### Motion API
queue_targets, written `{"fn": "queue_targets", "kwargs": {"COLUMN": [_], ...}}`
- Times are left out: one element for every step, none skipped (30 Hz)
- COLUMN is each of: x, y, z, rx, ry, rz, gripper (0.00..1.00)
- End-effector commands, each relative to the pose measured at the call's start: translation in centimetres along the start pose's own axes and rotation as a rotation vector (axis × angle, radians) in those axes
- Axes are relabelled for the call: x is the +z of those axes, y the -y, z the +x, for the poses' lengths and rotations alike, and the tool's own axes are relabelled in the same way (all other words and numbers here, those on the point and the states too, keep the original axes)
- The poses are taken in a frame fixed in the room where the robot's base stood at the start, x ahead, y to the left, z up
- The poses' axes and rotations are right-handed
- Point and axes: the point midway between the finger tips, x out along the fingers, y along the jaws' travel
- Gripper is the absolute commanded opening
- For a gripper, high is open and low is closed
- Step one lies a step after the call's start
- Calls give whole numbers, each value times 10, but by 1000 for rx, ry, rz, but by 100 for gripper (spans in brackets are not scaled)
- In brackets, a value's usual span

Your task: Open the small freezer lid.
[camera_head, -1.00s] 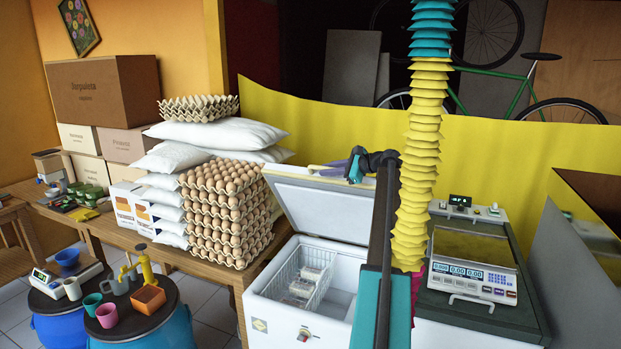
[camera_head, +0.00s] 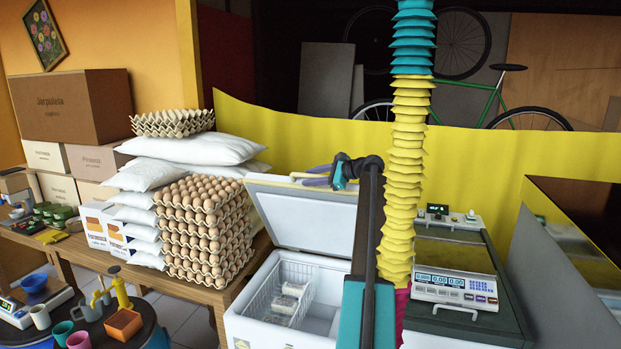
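The small white freezer (camera_head: 248,325) stands at the bottom centre. Its lid (camera_head: 300,213) is raised and leans back, showing its pale inner face. Inside the freezer is a white wire basket (camera_head: 272,300) with a few wrapped packs (camera_head: 290,290). My arm reaches forward past the right side of the freezer. My gripper (camera_head: 334,172) is at the upper right edge of the lid; its fingers are too small and partly hidden to tell whether they are open or touch the lid.
A scale (camera_head: 455,284) stands on a dark-topped counter right of the freezer. Stacked egg trays (camera_head: 205,235) and white sacks (camera_head: 190,147) crowd the wooden table (camera_head: 196,291) at left. Mugs and an orange pot (camera_head: 124,324) stand on a round top at lower left. A yellow sheet (camera_head: 290,135) runs behind.

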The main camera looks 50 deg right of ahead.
Motion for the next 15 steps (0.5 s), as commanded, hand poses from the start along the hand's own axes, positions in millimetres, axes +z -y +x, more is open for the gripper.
{"fn": "queue_targets", "kwargs": {"x": [1, 2, 2, 2, 2, 2, 2, 2, 2, 2, 1, 1, 1, 1, 1], "y": [0, 0, -1, -1, -1, -1, -1, -1, -1, -1, -1, -1, -1, -1, -2], "z": [1, 1, 2, 2, 2, 2, 1, 0, -1, -2, -4, -6, -9, -11, -15], "rx": [1, 1, 2, 2, 2, 1, 1, 1, 1, 1, 0, 0, 0, 0, 1], "ry": [2, 2, 3, 3, 3, 3, 3, 3, 3, 3, 3, 3, 3, 3, 3], "rz": [0, 0, 0, 0, 0, 0, 0, 0, 0, 0, 0, 0, 0, 0, 0], "gripper": [33, 33, 33, 33, 33, 33, 33, 33, 33, 33, 33, 33, 33, 33, 33]}}
